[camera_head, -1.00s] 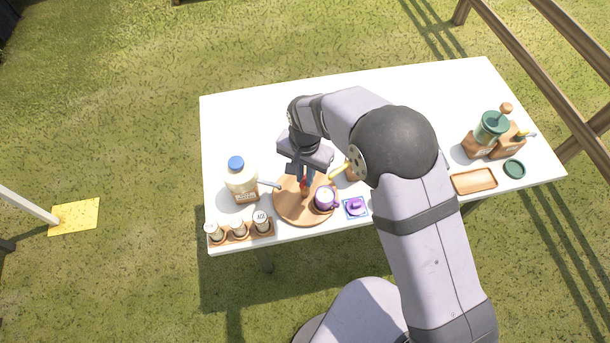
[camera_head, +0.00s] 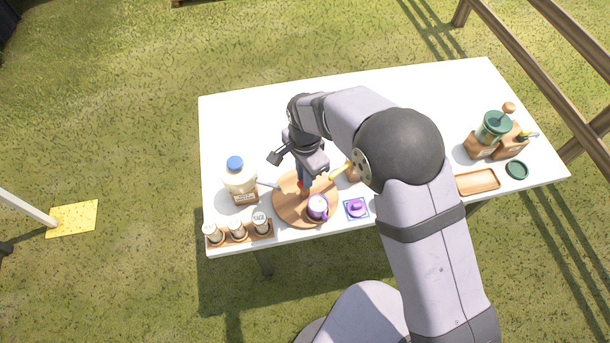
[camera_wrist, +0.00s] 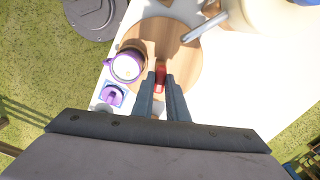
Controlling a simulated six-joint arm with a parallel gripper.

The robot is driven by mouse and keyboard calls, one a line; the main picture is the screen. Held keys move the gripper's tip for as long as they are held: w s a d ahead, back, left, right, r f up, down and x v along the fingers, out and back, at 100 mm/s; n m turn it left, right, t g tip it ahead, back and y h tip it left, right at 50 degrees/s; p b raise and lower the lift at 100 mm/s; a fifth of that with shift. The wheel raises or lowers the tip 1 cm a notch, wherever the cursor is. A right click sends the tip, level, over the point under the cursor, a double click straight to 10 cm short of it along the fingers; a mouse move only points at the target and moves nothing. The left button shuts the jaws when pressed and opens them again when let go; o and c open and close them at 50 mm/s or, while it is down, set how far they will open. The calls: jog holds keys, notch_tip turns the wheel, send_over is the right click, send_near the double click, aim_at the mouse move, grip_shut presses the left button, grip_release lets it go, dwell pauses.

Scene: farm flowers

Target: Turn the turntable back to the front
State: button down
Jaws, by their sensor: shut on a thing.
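The turntable is a round wooden disc (camera_head: 287,207) near the front left of the white table; it also shows in the wrist view (camera_wrist: 187,60). A purple mug (camera_head: 317,207) with pale contents stands near its front edge, and the mug shows left of the fingers in the wrist view (camera_wrist: 127,67). A small red peg (camera_wrist: 160,74) rises from the disc. My gripper (camera_wrist: 161,88) is over the disc, its two fingers shut on the red peg. In the head view my gripper (camera_head: 303,184) partly covers the peg.
A blue-capped jar (camera_head: 240,178) stands left of the disc. A rack of several small jars (camera_head: 238,232) is at the front left edge. A purple-lidded item on a blue coaster (camera_head: 356,208) sits just right of the disc. The table's back is clear.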

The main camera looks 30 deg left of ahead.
jog(key=shift+m+b, duration=0.3)
jog(key=shift+m, duration=1.5)
jog(key=shift+r+m, duration=0.1)
jog(key=shift+m, duration=0.3)
jog(key=c, duration=1.7)
grip_release()
jog(key=shift+c, duration=0.2)
jog(key=shift+r+b, duration=1.25)
jog(key=shift+r, duration=2.4)
